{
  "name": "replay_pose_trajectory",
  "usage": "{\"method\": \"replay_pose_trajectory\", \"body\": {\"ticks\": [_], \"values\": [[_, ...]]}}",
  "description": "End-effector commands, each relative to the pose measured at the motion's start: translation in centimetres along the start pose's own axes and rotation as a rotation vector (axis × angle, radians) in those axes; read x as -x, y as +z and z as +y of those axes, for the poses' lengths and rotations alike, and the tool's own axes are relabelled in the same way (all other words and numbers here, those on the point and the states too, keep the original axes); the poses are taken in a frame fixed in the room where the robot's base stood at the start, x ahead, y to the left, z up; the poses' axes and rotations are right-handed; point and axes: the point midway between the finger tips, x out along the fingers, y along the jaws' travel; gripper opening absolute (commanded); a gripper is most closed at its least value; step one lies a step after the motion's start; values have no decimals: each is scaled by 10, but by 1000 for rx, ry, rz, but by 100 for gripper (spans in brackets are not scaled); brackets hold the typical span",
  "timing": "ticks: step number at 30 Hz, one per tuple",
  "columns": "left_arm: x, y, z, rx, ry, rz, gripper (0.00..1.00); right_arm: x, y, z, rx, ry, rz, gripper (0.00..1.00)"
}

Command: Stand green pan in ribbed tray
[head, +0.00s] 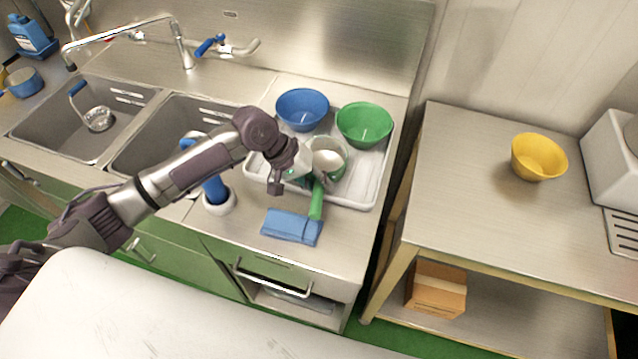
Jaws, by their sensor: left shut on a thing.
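The green pan (329,158) has a pale metallic inside and a green handle pointing toward the front of the counter. It is tilted over the front part of the white ribbed tray (368,191). My left gripper (296,180) is at the pan's left side, shut on it; the fingers partly hide the contact. I cannot tell whether the pan touches the tray floor. A blue bowl (302,108) and a green bowl (365,124) are at the back of the tray. My right gripper is not in view.
A folded blue cloth (290,226) lies in front of the tray, by the pan handle's end. A blue-handled tool stands in a white holder (219,206) to the left. Sinks (68,130) are further left. A yellow bowl (538,157) is on the right table.

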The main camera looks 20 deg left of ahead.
Motion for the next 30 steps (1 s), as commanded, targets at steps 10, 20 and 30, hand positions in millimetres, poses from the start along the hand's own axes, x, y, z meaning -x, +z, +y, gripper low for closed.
{"method": "replay_pose_trajectory", "body": {"ticks": [10,20,30], "values": [[-12,5,-10,7,-12,-15,34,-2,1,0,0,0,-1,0],[-10,4,-8,5,-11,-12,57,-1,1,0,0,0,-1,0],[4,2,-8,5,-11,-7,57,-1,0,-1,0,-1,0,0]]}}
